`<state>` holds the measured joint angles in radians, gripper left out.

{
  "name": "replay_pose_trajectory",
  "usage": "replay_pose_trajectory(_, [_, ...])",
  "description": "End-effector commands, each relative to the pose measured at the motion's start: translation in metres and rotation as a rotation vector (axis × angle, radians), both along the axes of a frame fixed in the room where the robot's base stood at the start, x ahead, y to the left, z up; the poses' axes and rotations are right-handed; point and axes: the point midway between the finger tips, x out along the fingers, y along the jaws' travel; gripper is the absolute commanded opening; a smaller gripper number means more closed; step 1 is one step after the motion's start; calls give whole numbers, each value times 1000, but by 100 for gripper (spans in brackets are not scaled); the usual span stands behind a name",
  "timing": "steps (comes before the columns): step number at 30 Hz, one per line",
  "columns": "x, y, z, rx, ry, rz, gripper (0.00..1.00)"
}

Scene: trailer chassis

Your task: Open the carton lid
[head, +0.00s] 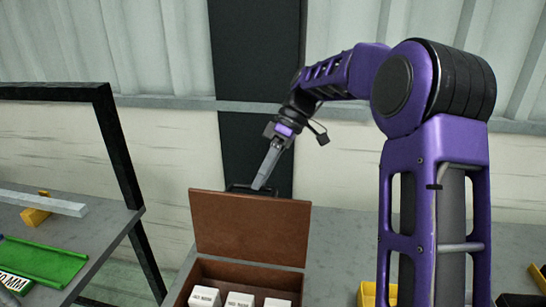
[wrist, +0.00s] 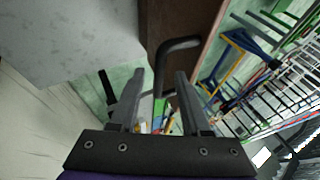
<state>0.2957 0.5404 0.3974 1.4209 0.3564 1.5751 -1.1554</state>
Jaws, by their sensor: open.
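The brown carton (head: 190,285) stands on the grey bench, cut off by the bottom edge of the head view. Its lid (head: 250,228) stands raised at the back, close to upright, with the inside facing the camera. Part of the brown lid (wrist: 160,20) also shows at the top of the wrist view. A dark bar handle (wrist: 178,43) reaches in between my fingers in the wrist view. My gripper (head: 260,186) is open at the lid's top edge, pointing down; its fingers also show in the wrist view (wrist: 160,78). I cannot tell whether they touch the handle.
Several white labelled boxes (head: 240,299) sit inside the carton. A yellow bin (head: 367,294) stands to the right. A black frame (head: 122,150), a green tray (head: 45,262) and a metal bar (head: 40,201) are at the left.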

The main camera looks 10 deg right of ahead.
Motion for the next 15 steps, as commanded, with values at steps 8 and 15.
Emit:
replay_pose_trajectory(8, [21,-30,44,0,-2,-3,47])
replay_pose_trajectory(15, [34,-47,72,0,-1,-2,47])
